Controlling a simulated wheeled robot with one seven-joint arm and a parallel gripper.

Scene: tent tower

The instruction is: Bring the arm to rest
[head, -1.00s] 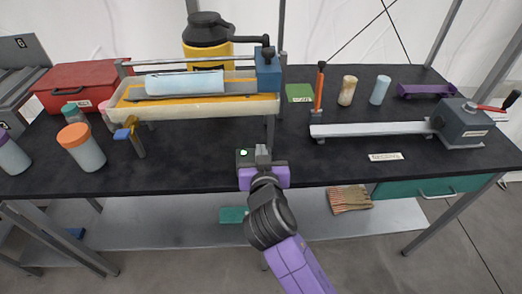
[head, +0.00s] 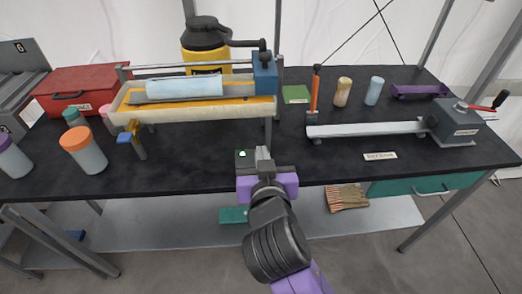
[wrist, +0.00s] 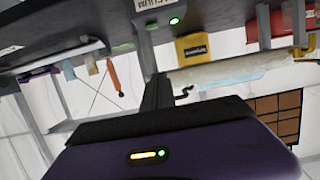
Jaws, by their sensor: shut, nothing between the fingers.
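My gripper (head: 263,156) is at the front edge of the black table (head: 200,170) in the head view, with its fingers together and nothing held. My dark and purple arm reaches up to it from the bottom of the picture. In the wrist view the gripper (wrist: 158,92) shows as a dark closed shape in the middle, with the table's things appearing tilted beyond it.
A lower shelf (head: 150,225) holds gloves (head: 346,198).

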